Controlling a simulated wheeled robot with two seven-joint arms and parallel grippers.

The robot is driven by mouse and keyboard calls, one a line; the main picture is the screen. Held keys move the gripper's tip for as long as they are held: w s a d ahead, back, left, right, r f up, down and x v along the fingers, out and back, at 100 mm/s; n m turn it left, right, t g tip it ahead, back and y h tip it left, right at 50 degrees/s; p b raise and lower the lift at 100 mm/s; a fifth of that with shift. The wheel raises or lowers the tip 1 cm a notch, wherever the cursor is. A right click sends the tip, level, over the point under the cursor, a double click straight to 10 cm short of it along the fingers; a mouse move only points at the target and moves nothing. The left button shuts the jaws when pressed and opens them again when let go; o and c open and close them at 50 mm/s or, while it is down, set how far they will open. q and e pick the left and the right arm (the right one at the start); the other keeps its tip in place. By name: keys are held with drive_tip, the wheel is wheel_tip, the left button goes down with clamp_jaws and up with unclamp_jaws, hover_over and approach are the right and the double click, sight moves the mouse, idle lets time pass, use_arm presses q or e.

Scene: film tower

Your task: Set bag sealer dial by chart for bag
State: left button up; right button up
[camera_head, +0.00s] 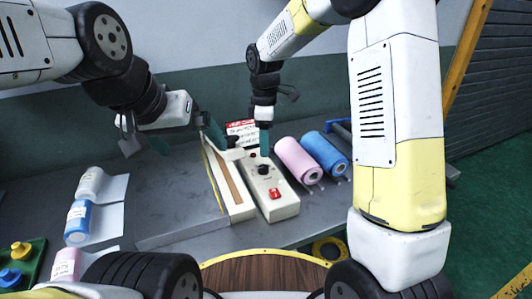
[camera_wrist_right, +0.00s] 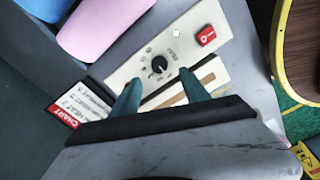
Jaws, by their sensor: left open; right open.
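The bag sealer (camera_head: 233,192) is a long cream unit on the bench. Its control box carries a black dial (camera_head: 263,170) and a red switch (camera_head: 275,193). In the right wrist view the dial (camera_wrist_right: 160,63) has small marks around it, too small to read surely. The red-headed chart (camera_head: 241,127) stands behind the sealer; it also shows in the right wrist view (camera_wrist_right: 68,107). My right gripper (camera_wrist_right: 158,82) is open, its teal fingertips just short of the dial in that view. My left gripper (camera_head: 188,141) is open beside the sealer's far end; contact is unclear.
Large pink (camera_head: 297,160) and blue (camera_head: 323,153) rolls lie right of the sealer. Small white (camera_head: 89,183), blue (camera_head: 78,220) and pink (camera_head: 66,264) rolls with sheets lie at left. A green tray with knobs (camera_head: 22,262) is far left. A grey slab (camera_head: 178,205) lies left of the sealer.

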sight(263, 167)
drive_tip(key=shift+w+a+f, duration=0.15)
drive_tip(key=shift+a+f, duration=0.05)
drive_tip(key=shift+f, duration=0.6)
wheel_tip(263, 167, down, 7)
drive_tip(key=shift+c, duration=0.2)
clamp_jaws()
